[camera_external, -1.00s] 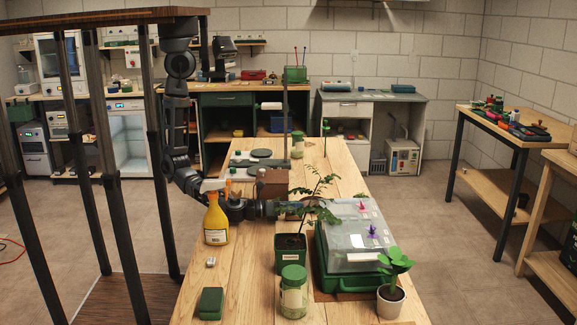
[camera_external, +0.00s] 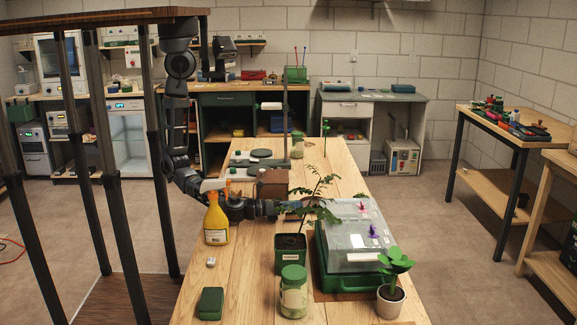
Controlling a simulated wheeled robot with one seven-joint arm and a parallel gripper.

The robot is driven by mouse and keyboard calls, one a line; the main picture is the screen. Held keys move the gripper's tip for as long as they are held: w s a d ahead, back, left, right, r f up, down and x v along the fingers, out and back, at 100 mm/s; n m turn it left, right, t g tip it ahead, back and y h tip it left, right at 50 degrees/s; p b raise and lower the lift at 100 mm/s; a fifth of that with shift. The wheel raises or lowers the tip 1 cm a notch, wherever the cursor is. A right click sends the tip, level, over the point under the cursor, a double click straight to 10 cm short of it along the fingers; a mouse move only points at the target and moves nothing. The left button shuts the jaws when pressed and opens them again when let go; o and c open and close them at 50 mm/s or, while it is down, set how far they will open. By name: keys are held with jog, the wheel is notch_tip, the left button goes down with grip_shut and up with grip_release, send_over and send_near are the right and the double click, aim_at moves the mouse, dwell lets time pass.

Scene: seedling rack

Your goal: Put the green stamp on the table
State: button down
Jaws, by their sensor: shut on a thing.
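My gripper (camera_external: 290,208) reaches in from the left, low over the wooden table (camera_external: 258,262), behind the potted seedling. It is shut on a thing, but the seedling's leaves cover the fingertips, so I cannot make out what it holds. I cannot pick out a green stamp for certain anywhere. A pink stamp-like piece (camera_external: 362,206) and a purple one (camera_external: 373,231) stand on the clear lid of the green box, to the right of my gripper.
The seedling in a green pot (camera_external: 290,256) and the lidded green box (camera_external: 352,282) crowd my gripper. A yellow spray bottle (camera_external: 216,222) stands near my wrist. The front left has bare wood.

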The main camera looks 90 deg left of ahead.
notch_tip(320, 180, up, 10)
jog(key=shift+f, duration=0.1)
jog(key=shift+s+a+r+m+h+p, duration=0.2)
jog(key=shift+r+m+h+p, duration=0.1)
jog(key=shift+r+h, duration=0.2)
notch_tip(320, 180, up, 4)
jog(key=s+a+m+h+p, duration=0.1)
jog(key=a+m+h, duration=0.1)
jog(key=h, duration=0.2)
jog(key=w+a+f+m+h, duration=0.1)
jog(key=w+a+m+h, duration=0.3)
jog(key=a, duration=1.1)
jog(key=w+a+f+n+y+b, duration=0.1)
jog(key=w+a+f, duration=0.5)
jog(key=w+a, duration=0.1)
jog(key=shift+w+f+g, duration=0.3)
jog(key=shift+w+f, duration=0.1)
